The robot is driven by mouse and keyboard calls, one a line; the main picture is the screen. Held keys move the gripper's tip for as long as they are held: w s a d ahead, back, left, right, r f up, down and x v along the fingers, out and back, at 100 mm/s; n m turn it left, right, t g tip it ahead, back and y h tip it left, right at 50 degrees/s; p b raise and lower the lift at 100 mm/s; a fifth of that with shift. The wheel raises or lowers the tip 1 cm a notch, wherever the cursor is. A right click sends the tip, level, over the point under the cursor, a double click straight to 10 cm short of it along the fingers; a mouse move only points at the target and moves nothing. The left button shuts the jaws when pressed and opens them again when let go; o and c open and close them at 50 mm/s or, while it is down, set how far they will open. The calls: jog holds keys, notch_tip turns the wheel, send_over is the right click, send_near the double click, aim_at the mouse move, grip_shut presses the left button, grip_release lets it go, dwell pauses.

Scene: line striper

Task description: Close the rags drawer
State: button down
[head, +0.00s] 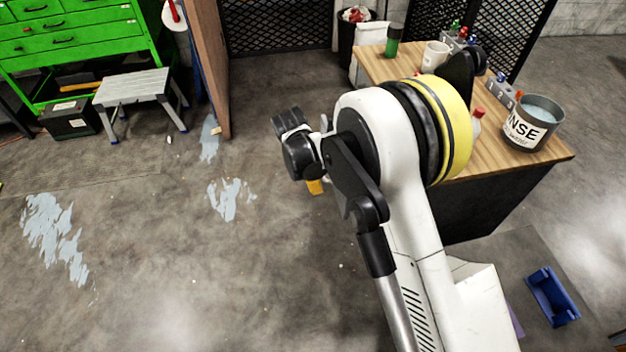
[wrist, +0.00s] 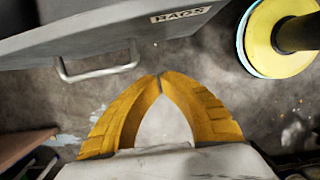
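The rags drawer (wrist: 130,34) shows in the wrist view as a grey front with a "RAGS" label (wrist: 181,14) and a pale bar handle (wrist: 97,74). How far it stands open cannot be told, and I cannot make it out in the head view. My gripper (wrist: 160,76) has its yellow fingers brought together at the tips, with nothing held between them. The tips are to the right of the handle in the picture, apart from it. In the head view only a small yellow part of my gripper (head: 315,187) shows behind my arm.
A round yellow disc (wrist: 270,58) with a dark post is right of the drawer front. A wooden-topped bench (head: 545,158) holds a rinse bucket (head: 533,122). A green cabinet (head: 75,35) and grey step stool (head: 135,88) stand left. Open floor lies at left and front; a blue bin (head: 552,297) is right.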

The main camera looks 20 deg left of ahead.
jog(key=shift+w+d+f+b, duration=0.1)
jog(key=shift+w+d+b, duration=0.1)
jog(key=shift+w+d, duration=0.3)
jog(key=shift+w+d+f+b, duration=0.1)
jog(key=shift+w+d+b, duration=0.15)
jog(key=shift+d, duration=0.45)
jog(key=shift+w+d+f+b, duration=0.1)
jog(key=shift+w+d+b, duration=0.1)
jog(key=shift+w+d, duration=0.3)
jog(key=shift+s+d, duration=0.1)
jog(key=w+d, duration=0.3)
jog(key=d, duration=0.2)
jog(key=w+d, duration=0.4)
jog(key=d, duration=0.2)
jog(key=w+d, duration=0.3)
jog(key=d, duration=0.3)
jog(key=shift+w, duration=0.25)
